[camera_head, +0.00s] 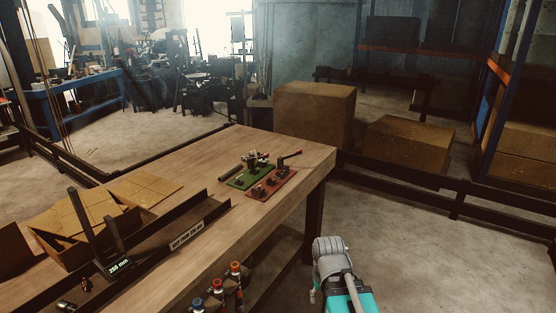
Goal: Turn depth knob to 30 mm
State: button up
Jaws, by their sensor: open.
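No part is clearly readable as the depth knob; the details are too small. A green-based fixture (238,183) with dark and metal parts stands near the far right corner of the workbench (200,160). Beside it is a red-based fixture (262,192) with small dark blocks and a red-tipped lever. A dark stop (120,240) at the lower left carries a lit display (119,267) that appears to read 250 mm. Part of my arm, grey and teal, shows at the bottom right, off the bench's right side. My gripper's jaws cannot be made out.
A long dark rail (160,248) with a label runs along the bench's near side. Open cardboard boxes (70,254) lie left. Several colour-capped tools (235,268) stand at the near edge. Large brown boxes (318,115) stand behind. Floor on the right is clear.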

aim_at(262, 162)
jog(key=z, duration=0.4)
jog(key=k, duration=0.95)
jog(key=z, duration=0.5)
jog(key=i, duration=1.8)
jog(key=u, duration=1.05)
jog(key=i, duration=0.55)
jog(key=u, duration=0.45)
